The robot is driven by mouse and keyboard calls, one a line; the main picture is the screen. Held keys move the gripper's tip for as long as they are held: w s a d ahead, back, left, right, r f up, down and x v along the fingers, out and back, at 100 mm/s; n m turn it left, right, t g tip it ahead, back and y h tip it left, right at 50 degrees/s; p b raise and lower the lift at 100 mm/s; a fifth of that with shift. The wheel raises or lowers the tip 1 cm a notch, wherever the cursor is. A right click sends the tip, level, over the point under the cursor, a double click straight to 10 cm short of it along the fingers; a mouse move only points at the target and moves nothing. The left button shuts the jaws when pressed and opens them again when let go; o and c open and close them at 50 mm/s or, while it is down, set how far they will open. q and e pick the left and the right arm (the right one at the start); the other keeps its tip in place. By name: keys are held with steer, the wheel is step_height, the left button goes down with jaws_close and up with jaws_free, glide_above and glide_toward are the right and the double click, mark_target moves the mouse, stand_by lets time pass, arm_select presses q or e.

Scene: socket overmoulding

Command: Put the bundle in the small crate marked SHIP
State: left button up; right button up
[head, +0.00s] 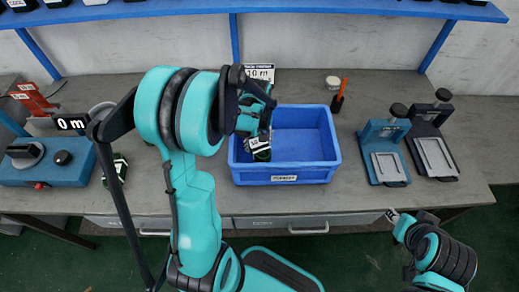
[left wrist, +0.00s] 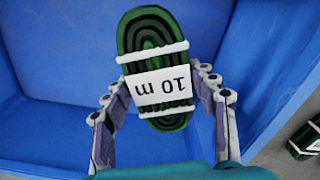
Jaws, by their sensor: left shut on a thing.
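The bundle is an oval dark green coil with white bands and a white "10 m" label. It shows large in the left wrist view (left wrist: 152,48) and small in the head view (head: 262,154). My left gripper (head: 254,137) is shut on it, with one finger on each side in the left wrist view (left wrist: 163,106). It holds the bundle over the left part of the blue crate (head: 285,179). The crate's front label is too small to read, and its visible floor is empty. My right gripper (head: 394,216) is at the lower right, small and unclear.
Another green bundle (head: 116,169) lies on the grey table (head: 345,199) left of my arm. A blue device (head: 40,170) and a "0 m" sign (head: 71,123) are at the left. Two press-like stands (head: 385,150) are right of the crate. A blue shelf (head: 300,8) runs above.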

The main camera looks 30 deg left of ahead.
mark_target(258, 148)
arm_select(q)
step_height(258, 148, down, 3)
steer(key=shift+r+b, duration=0.15)
steer(key=shift+b, duration=0.4)
steer(key=shift+f, duration=0.3)
steer(key=shift+f, duration=0.15)
steer(key=o, duration=1.4)
